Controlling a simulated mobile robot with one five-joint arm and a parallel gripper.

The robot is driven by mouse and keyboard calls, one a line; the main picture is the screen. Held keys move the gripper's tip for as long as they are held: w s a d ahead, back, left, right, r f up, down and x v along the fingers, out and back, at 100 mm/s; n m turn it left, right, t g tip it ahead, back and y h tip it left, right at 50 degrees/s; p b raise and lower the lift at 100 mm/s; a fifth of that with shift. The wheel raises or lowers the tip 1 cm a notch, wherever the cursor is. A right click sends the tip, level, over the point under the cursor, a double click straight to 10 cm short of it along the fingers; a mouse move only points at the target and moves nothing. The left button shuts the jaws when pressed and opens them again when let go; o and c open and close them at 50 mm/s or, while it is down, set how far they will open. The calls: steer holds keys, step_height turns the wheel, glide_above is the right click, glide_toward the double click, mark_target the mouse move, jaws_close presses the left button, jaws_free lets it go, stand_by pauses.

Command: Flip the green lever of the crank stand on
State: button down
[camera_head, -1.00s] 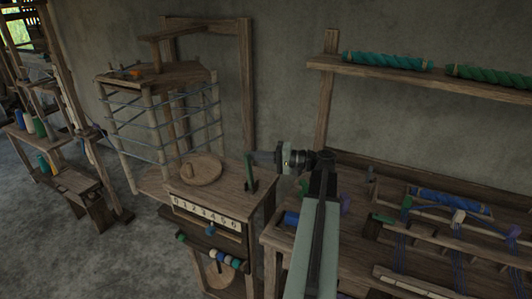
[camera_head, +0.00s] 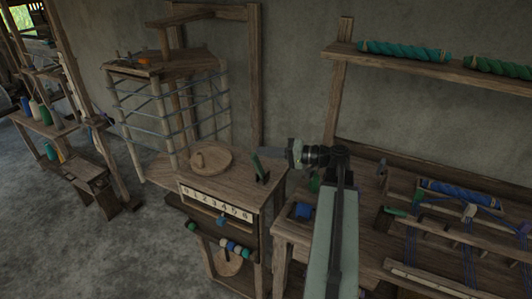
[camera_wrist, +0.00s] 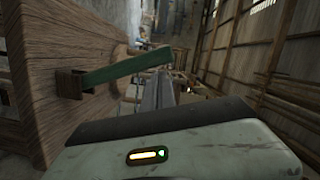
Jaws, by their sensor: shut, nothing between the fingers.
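The wooden crank stand (camera_head: 238,187) has a round disc with a peg on its top and a numbered strip on its front. Its green lever (camera_head: 258,168) stands at the top's right side, its upper end leaning left. In the wrist view, the green lever (camera_wrist: 125,67) rises from a dark slot in the wood (camera_wrist: 30,90) and slants up to the right. My gripper (camera_head: 280,152) is just right of the lever in the head view. In the wrist view my gripper (camera_wrist: 160,88) is shut and empty, close to the lever's free end; contact cannot be told.
A workbench (camera_head: 292,232) with frames, threads and a blue roll (camera_head: 460,193) stands to the right. A wall shelf (camera_head: 430,66) holds green rolls. A frame strung with cords (camera_head: 165,115) stands behind left. Grey floor is clear at lower left.

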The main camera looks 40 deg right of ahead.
steer(key=s+d+r+p, duration=0.2)
steer(key=s+d, duration=0.4)
steer(key=d, duration=0.3)
steer(key=shift+s+d+r, duration=0.15)
steer(key=shift+s+d, duration=0.05)
steer(key=shift+s, duration=0.15)
